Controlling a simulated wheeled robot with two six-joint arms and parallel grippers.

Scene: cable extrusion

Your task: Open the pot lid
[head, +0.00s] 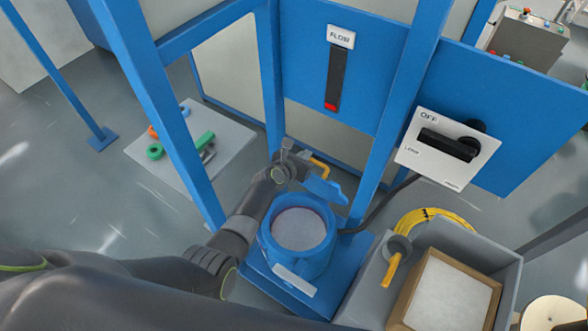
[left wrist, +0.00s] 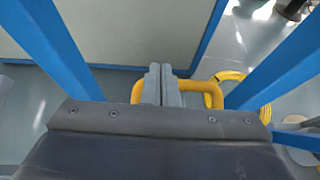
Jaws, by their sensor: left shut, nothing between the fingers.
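The blue pot (head: 267,240) stands on a blue base in the head view, its round mouth open and pale inside. The blue lid (head: 326,189) stands tilted up at the pot's far side. Its yellow handle (head: 321,168) also shows in the left wrist view (left wrist: 215,90). My left gripper (head: 303,157) is at the handle, beyond the pot's mouth. In the left wrist view its fingers (left wrist: 160,75) are shut together, with yellow handle showing on both sides. Whether they touch the handle I cannot tell. My right gripper is not in view.
Blue frame posts (head: 272,80) stand close around the pot. A grey bin (head: 480,240) with a pale-filled box and a yellow cable coil (head: 432,216) is at the right. A switch panel marked OFF (head: 447,148) hangs above it. A pale board (head: 165,165) lies at the left.

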